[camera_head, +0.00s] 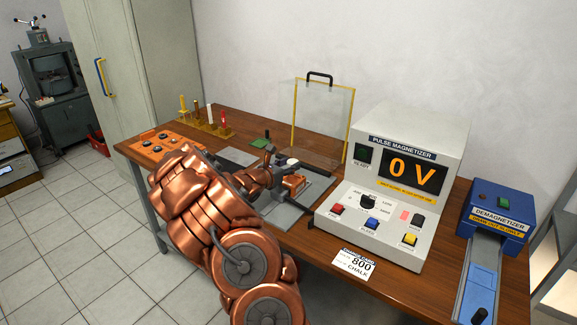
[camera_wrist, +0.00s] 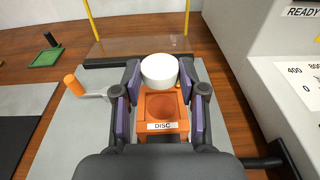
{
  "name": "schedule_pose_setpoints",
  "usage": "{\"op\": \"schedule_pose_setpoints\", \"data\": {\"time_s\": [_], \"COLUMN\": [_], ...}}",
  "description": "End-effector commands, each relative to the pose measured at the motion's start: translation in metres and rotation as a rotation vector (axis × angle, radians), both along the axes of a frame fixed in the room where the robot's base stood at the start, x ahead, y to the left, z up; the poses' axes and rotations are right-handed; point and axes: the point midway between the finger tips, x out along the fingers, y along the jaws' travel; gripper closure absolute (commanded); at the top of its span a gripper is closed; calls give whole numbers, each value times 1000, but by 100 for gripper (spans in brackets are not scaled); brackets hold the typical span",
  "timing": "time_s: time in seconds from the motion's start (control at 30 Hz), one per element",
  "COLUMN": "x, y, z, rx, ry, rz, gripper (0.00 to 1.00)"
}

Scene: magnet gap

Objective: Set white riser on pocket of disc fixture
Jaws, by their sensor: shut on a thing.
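My gripper (camera_wrist: 159,82) is shut on the white riser (camera_wrist: 158,69), a short round white block, with one dark finger with a purple pad on each side. The orange disc fixture (camera_wrist: 172,138), labelled DISC, shows between the fingers below the riser in the wrist view. In the head view the fixture (camera_head: 294,183) is partly hidden by my arm, and my gripper (camera_head: 281,165) is small there.
A clear panel in a yellow frame (camera_head: 294,115) stands behind the fixture. The pulse magnetizer (camera_head: 385,195), showing 0 V, stands close on the right. An orange-tipped handle (camera_wrist: 75,86) sticks out on the left. Pegs (camera_head: 210,115) and an orange tray (camera_head: 148,145) lie further left.

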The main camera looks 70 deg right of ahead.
Motion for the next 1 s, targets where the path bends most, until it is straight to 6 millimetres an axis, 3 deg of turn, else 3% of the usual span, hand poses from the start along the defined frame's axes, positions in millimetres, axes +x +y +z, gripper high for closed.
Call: {"op": "schedule_pose_setpoints", "data": {"time_s": [0.27,1.0], "x": [1,2], "y": [4,3], "z": [-5,-52], "rx": [-1,-1], "ry": [-2,-2], "rz": [-4,-3], "gripper": [88,88]}}
